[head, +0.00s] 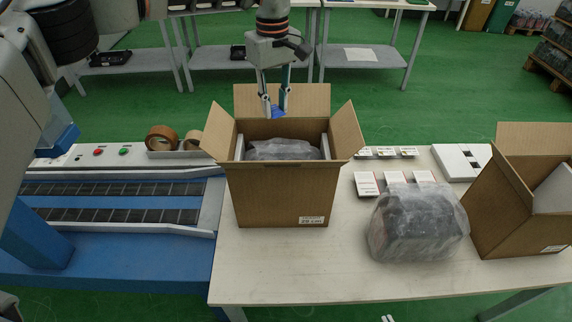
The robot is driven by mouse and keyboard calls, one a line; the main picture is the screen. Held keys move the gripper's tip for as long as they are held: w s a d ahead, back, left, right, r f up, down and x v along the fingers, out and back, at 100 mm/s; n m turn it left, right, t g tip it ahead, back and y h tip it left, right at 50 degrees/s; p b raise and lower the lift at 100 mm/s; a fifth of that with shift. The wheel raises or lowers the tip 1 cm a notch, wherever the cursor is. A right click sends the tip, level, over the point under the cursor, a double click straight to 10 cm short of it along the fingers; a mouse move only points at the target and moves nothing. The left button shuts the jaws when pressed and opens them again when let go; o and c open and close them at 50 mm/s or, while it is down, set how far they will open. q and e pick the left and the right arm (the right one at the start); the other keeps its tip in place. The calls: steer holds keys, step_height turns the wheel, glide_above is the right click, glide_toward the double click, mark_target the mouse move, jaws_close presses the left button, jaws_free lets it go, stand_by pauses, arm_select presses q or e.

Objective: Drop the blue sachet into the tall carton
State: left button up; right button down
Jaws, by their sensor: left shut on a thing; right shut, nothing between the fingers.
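The tall carton (280,200) stands open in the middle of the table's left part, with its flaps spread. A bubble-wrapped item (284,150) sits inside it between pale inserts. My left gripper (274,106) points down above the carton's far side, shut on the blue sachet (276,112). Only a small blue part of the sachet shows between the fingers, in front of the far flap. My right gripper (388,318) shows only as small tips at the bottom edge, shut and empty.
A second open carton (510,205) stands at the table's right end. A wrapped item (418,222) lies between the cartons, with small white boxes (395,178) behind it. A conveyor (110,205) with tape rolls (162,138) adjoins on the left. The table's front strip is clear.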

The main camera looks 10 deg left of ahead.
mark_target(275, 109)
arm_select(q)
step_height(275, 109, down, 3)
steer(key=shift+r+b, duration=0.2)
steer(key=shift+b, duration=0.2)
steer(key=shift+f, duration=0.35)
arm_select(e)
steer(key=shift+w+d, duration=0.25)
steer(key=shift+w, duration=0.4)
arm_select(q)
steer(key=o, duration=0.8)
arm_select(e)
steer(key=shift+s+f, duration=0.2)
steer(key=shift+f, duration=0.05)
steer(key=shift+s+f, duration=0.1)
arm_select(q)
step_height(275, 109, up, 12)
